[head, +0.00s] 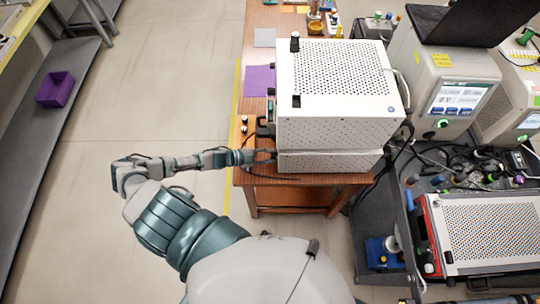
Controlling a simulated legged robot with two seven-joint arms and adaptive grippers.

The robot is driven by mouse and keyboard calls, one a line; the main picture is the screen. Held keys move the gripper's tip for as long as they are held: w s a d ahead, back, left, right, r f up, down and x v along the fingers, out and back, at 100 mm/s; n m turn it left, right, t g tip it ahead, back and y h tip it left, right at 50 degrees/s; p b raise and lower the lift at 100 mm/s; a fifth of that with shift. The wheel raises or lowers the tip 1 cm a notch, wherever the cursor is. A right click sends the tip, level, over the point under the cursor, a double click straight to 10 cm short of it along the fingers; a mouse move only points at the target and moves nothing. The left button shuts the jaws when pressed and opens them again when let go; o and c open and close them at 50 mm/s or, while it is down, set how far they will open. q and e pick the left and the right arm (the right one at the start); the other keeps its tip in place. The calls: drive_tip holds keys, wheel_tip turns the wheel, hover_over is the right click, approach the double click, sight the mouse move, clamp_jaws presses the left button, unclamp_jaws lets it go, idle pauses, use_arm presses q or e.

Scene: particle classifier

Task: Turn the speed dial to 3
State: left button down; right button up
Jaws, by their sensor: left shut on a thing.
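The particle classifier, a white perforated box (340,88), stands on a brown wooden bench. Its control side faces left and is seen almost edge-on, so the speed dial's marks and setting cannot be read. My left arm reaches in from the lower left, and my left gripper (268,156) is at the lower part of that left side. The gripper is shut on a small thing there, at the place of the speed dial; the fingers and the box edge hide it. My right gripper is not in view.
A purple sheet (259,81) lies on the bench (262,17). Other instruments (442,75) and tangled cables crowd the right. The floor at the left is clear up to a grey shelf with a purple bin (56,90).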

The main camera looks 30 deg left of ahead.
use_arm(q)
drive_tip(key=c, duration=0.9)
unclamp_jaws()
drive_tip(key=shift+s+a+f, duration=0.2)
drive_tip(key=shift+a+f, duration=0.05)
drive_tip(key=shift+a, duration=0.15)
drive_tip(key=v, duration=1.2)
drive_tip(key=shift+a, duration=0.15)
